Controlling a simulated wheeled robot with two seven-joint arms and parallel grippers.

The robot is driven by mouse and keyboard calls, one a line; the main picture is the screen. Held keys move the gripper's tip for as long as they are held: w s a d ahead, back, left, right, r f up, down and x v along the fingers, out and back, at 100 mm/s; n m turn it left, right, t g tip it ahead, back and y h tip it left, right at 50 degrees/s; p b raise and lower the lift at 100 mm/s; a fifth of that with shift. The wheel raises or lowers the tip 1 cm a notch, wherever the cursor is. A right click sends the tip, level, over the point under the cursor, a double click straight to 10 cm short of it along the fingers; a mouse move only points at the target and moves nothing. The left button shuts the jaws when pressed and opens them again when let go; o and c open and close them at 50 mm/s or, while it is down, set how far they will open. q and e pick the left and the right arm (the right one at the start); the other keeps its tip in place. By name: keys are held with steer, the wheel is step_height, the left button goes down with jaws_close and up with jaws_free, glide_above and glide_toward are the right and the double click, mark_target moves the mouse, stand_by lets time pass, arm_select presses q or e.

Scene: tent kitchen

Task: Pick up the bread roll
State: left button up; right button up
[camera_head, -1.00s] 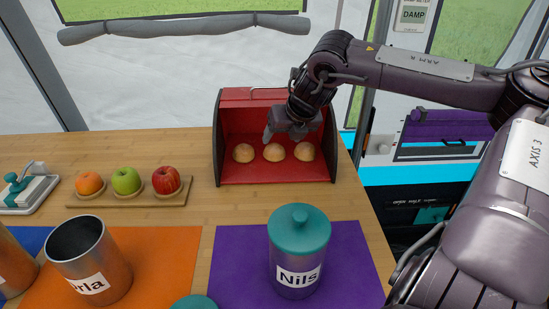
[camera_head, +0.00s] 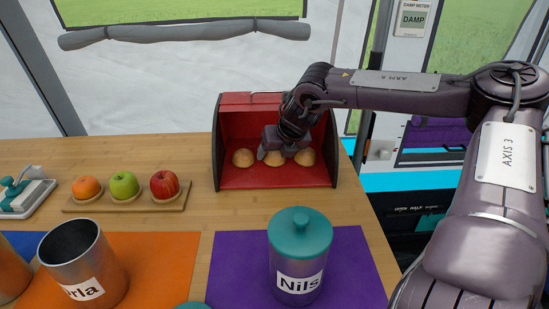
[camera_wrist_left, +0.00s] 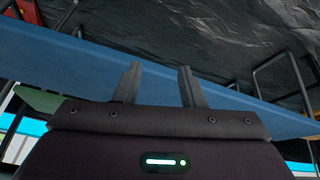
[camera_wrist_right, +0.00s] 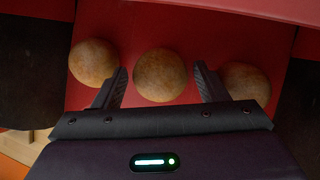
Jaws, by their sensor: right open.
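Three round golden bread rolls sit in a row in an open red bread box (camera_head: 235,179): a left one (camera_head: 243,158), a middle one (camera_head: 273,159) and a right one (camera_head: 305,157). My right gripper (camera_head: 279,154) is inside the box, low over the middle roll and partly hiding it. In the right wrist view its open fingers (camera_wrist_right: 160,84) stand on either side of the middle roll's near part (camera_wrist_right: 161,75), with the other rolls outside them. Contact cannot be told. My left gripper (camera_wrist_left: 160,84) shows only in its wrist view, fingers apart and empty.
The box's dark side walls and red roof enclose the rolls. A board (camera_head: 130,205) with an orange, a green apple and a red apple stands left. A teal-lidded canister marked Nils (camera_head: 299,255) stands on a purple mat (camera_head: 235,265) in front. Clear wood lies between.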

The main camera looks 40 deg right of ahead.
mark_target(277, 157)
steer(key=c, duration=0.7)
steer(key=shift+c, duration=0.2)
steer(key=shift+s+a+r, duration=0.1)
steer(key=shift+s+r, duration=0.05)
steer(key=shift+r, duration=0.35)
step_height(277, 157, up, 6)
steer(key=shift+f+p, duration=0.1)
steer(key=shift+p, duration=0.7)
steer(key=shift+s+a+r, duration=0.2)
steer(key=shift+s+a, duration=0.15)
arm_select(q)
steer(key=shift+s+a+r+g+y, duration=0.1)
steer(key=shift+s+a+g+y, duration=0.15)
steer(key=shift+a, duration=0.3)
steer(key=shift+s+a+r+g+y, duration=0.15)
steer(key=shift+s+a+g, duration=0.1)
steer(key=shift+a, duration=0.25)
arm_select(e)
steer(key=s+a, duration=1.2)
steer(key=s, duration=0.2)
steer(key=shift+s, duration=0.2)
arm_select(q)
steer(key=shift+w, duration=0.1)
